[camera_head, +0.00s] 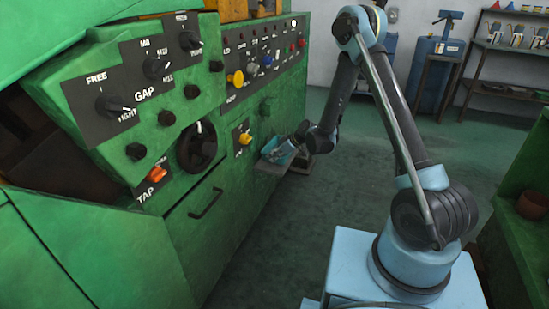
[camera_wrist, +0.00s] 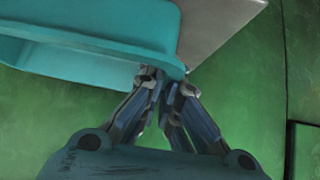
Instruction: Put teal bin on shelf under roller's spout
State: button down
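The teal bin (camera_wrist: 100,62) fills the upper left of the wrist view, with its rim running to my fingertips. In the head view the teal bin (camera_head: 278,150) is at the small grey shelf (camera_head: 268,169) on the side of the green machine. The grey shelf (camera_wrist: 212,28) shows behind the bin in the wrist view. My gripper (camera_wrist: 167,80) has its fingers close together at the bin's rim and appears shut on it. In the head view my gripper (camera_head: 300,133) reaches the bin from the right. The exact finger contact is partly hidden by the rim.
The green machine's panel (camera_head: 165,75) with knobs and buttons stands along the left. A yellow knob (camera_head: 245,138) sticks out just above and left of the bin. Open green floor (camera_head: 330,190) lies to the right. A rack (camera_head: 505,70) and blue machine stand at the back.

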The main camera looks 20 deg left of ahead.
jog(key=shift+f, duration=0.3)
jog(key=c, duration=1.7)
grip_release()
jog(key=s+d+r+m+t+h, duration=0.1)
jog(key=s+d+r+m+h, duration=0.2)
jog(key=d+r, duration=1.65)
jog(key=s+d+r+m+h, duration=0.1)
jog(key=s+d+r+m, duration=0.15)
jog(key=d, duration=0.45)
jog(key=s+d+r+m, duration=0.2)
jog(key=s+d, duration=0.2)
jog(key=d, duration=0.3)
jog(key=s+d+m+h, duration=0.1)
jog(key=s+d+m, duration=0.2)
jog(key=s+d, duration=0.3)
jog(key=s+d+f+m+h, duration=0.1)
jog(key=s+d+m+h, duration=0.1)
jog(key=s+d, duration=0.5)
jog(key=s+d+f+m+h, duration=0.1)
jog(key=s+d+m+h, duration=0.1)
jog(key=s+d+m, duration=0.2)
jog(key=shift+s+d+f, duration=0.1)
jog(key=shift+s+d, duration=0.45)
jog(key=shift+s, duration=0.45)
jog(key=shift+s+d, duration=0.5)
jog(key=shift+s, duration=0.55)
jog(key=shift+s+d+f, duration=0.1)
jog(key=shift+s+d, duration=0.45)
jog(key=shift+s, duration=0.45)
